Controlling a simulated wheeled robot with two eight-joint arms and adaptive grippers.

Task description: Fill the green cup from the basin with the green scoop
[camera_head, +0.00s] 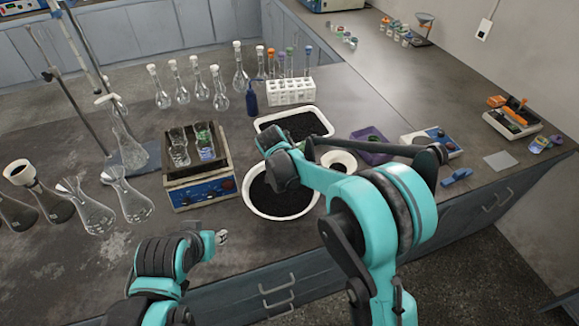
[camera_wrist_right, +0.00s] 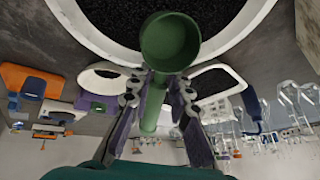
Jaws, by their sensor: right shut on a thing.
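The white basin (camera_head: 252,207) holds dark grains and stands at the front edge of the bench. My right gripper (camera_head: 277,172) is over it. In the right wrist view its jaws (camera_wrist_right: 158,84) are shut on the handle of the green scoop (camera_wrist_right: 170,42). The scoop's bowl is in front of the dark grains; I cannot tell whether it touches them or holds any. The scoop is hidden in the head view.
The scale (camera_head: 198,183) is left of the basin. Behind the basin is a white tray of dark grains (camera_head: 318,113); a white funnel-like piece (camera_head: 340,162) and purple tray (camera_head: 370,157) are to the right. Glass flasks (camera_head: 128,200) stand at left.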

